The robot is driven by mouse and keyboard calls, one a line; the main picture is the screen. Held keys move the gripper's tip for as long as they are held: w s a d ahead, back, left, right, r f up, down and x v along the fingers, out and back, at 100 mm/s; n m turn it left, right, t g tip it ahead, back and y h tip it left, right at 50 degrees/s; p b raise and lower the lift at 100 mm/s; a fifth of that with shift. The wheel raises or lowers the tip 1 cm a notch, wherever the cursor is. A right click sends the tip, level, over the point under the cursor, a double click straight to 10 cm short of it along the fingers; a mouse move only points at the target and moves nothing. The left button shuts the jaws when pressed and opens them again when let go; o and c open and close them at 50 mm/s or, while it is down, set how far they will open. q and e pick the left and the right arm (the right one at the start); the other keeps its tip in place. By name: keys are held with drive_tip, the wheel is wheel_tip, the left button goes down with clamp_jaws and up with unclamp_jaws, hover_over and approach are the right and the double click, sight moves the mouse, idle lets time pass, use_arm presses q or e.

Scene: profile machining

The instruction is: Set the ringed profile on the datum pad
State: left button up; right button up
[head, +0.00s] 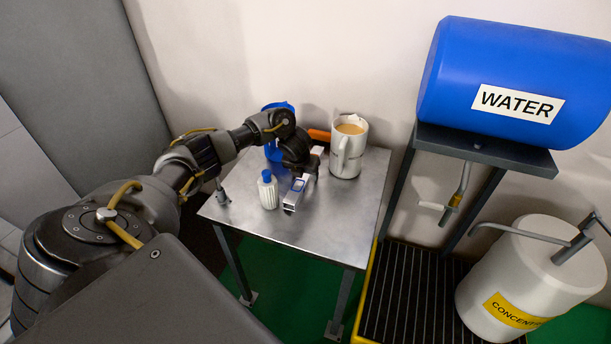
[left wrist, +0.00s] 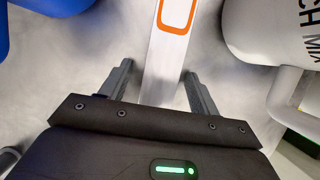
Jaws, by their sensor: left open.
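A silver square profile (head: 289,203) lies on the metal table, with a blue outlined ring on its near part. In the left wrist view the profile (left wrist: 160,62) runs between my fingers and carries an orange outlined ring toward the top. My left gripper (head: 305,170) is over the profile's middle and hides part of it. In the left wrist view the left gripper (left wrist: 160,80) is open, one finger on each side of the profile with gaps between. I cannot make out a datum pad. My right gripper is not in view.
An orange object (head: 318,135) lies behind. The table's front right is clear. A water drum (head: 510,80) stands right.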

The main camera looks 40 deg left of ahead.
use_arm(q)
drive_tip(key=shift+c, duration=0.3)
drive_tip(key=shift+r, duration=0.1)
drive_tip(key=c, duration=1.2)
drive_tip(key=shift+c, duration=0.2)
drive_tip(key=shift+r, duration=0.25)
wheel_tip(320, 180, up, 3)
drive_tip(key=shift+s+d+r, duration=0.1)
drive_tip(key=shift+d+r, duration=0.05)
drive_tip(key=r, duration=0.1)
drive_tip(key=s+d+r+p, duration=0.1)
drive_tip(key=s+d+r, duration=0.1)
drive_tip(key=shift+s+r, duration=0.25)
drive_tip(key=shift+r, duration=0.15)
drive_tip(key=s+d+r+p, duration=0.5)
drive_tip(key=s+d+p, duration=0.1)
drive_tip(key=s, duration=0.2)
drive_tip(key=shift+s+r+p, duration=0.15)
drive_tip(key=shift+s+p, duration=0.05)
drive_tip(key=shift+p, duration=0.1)
